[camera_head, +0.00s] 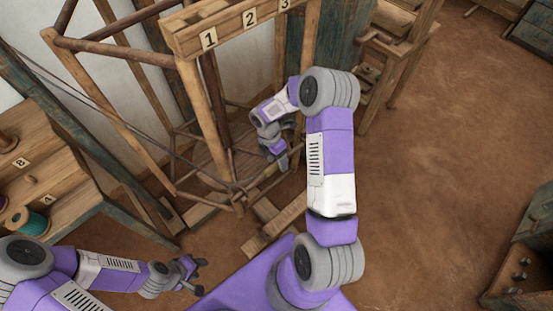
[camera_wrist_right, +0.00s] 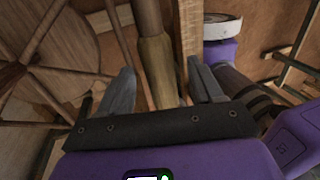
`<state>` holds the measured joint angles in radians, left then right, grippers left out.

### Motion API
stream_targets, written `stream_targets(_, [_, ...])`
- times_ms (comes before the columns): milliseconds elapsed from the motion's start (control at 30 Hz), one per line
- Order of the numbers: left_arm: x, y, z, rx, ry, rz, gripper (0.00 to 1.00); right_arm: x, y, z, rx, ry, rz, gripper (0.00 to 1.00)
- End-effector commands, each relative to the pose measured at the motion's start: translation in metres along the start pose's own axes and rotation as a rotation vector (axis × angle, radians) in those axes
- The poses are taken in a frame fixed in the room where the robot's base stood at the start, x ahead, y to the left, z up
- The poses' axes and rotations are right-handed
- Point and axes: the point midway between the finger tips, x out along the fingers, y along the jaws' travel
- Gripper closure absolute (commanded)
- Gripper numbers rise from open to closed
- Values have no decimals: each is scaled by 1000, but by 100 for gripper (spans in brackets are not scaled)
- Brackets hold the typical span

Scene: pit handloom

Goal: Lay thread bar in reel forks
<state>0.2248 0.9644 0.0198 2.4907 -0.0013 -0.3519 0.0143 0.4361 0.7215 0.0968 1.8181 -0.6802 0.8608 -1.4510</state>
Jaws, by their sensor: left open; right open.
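My right gripper (camera_head: 283,160) reaches down beside the wooden frame at the centre of the head view. In the right wrist view, its two grey fingers (camera_wrist_right: 163,85) are apart. A round wooden bar with a paler, thicker lower part (camera_wrist_right: 158,62) shows between them; I cannot tell whether it is the thread bar or a post, or whether the fingers touch it. My left gripper (camera_head: 197,278) is open and empty at the lower left of the head view, above the floor. I cannot make out the reel forks for certain in either view.
A rail numbered 1, 2, 3 (camera_head: 238,27) tops the wooden frame, with slanting poles to its left. A bench (camera_head: 85,205) at left holds a teal spool (camera_head: 27,222). A wooden stand (camera_head: 398,52) is at upper right. Brown floor (camera_head: 430,170) at right is clear.

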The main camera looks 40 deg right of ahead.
Motion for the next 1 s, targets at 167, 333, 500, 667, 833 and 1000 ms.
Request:
stream_targets(167, [-4, 2, 0, 0, 0, 0, 57, -14, 0, 0, 0, -1, 3, 35])
stream_targets(333, [-12, 5, 0, 0, 0, 0, 57, -44, 0, 0, 1, -1, 4, 35])
stream_targets(500, [-17, 6, 1, 0, 0, 0, 57, -67, 0, 0, 1, -1, 2, 35])
stream_targets(667, [-19, 7, 1, 0, 0, 0, 57, -76, 0, 0, 0, 0, 1, 35])
stream_targets(833, [-18, 7, 1, 0, 0, 0, 57, -76, 0, 0, 0, 0, 0, 35])
stream_targets(1000, [-18, 7, 0, 0, 1, 0, 57, -76, 0, 0, 0, 0, 0, 35])
